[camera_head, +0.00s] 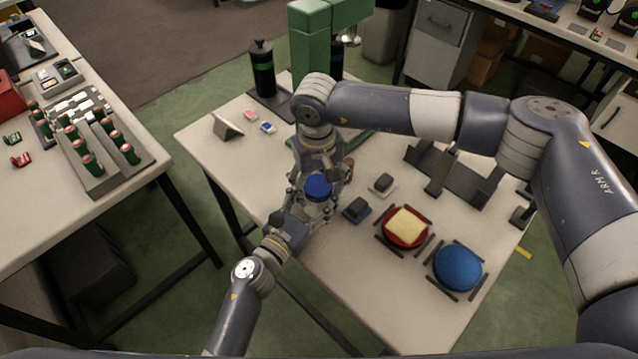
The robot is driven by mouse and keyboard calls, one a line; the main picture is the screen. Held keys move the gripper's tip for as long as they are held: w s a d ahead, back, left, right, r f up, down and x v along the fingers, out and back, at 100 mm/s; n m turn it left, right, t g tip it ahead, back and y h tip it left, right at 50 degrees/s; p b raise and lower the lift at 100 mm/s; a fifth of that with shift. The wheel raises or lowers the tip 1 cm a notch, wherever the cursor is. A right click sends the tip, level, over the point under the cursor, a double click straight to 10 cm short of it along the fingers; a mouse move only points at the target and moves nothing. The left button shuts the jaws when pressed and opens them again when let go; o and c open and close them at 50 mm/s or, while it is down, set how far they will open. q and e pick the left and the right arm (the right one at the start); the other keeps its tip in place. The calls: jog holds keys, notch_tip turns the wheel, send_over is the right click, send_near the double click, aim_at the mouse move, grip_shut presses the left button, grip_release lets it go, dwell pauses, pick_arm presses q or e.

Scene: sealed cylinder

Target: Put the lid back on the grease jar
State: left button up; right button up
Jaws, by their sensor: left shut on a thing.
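A small round blue lid (318,186) shows between my two grippers, near the left edge of the middle table. Whatever is under it is mostly hidden, so I cannot tell whether it sits on the jar. My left gripper (304,207) reaches in from the lower left and is shut at the jar's place, just below the lid. The jar body is hidden by the fingers. My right gripper (322,172) points down from above, close over the lid. Its fingers overlap the lid and the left gripper in the picture, and I cannot tell whether they grip.
On the table (365,300) are a red dish with a yellow pad (405,227), a blue round pad (458,267), small dark blocks (356,208) and a grey stand (452,178). A green press column (311,50) and a dark bottle (262,68) stand behind.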

jog(key=shift+f, duration=0.1)
jog(key=shift+o, duration=1.4)
jog(key=r+n, duration=0.1)
jog(key=r, duration=0.2)
jog(key=r+n, duration=0.2)
jog(key=w+r+n, duration=0.1)
jog(key=r, duration=0.2)
jog(key=shift+a+r+n, duration=0.15)
jog(key=shift+r+n, duration=0.15)
jog(key=shift+r, duration=0.05)
jog(key=shift+f, duration=0.1)
jog(key=shift+f, duration=3.9)
jog(key=c, duration=1.2)
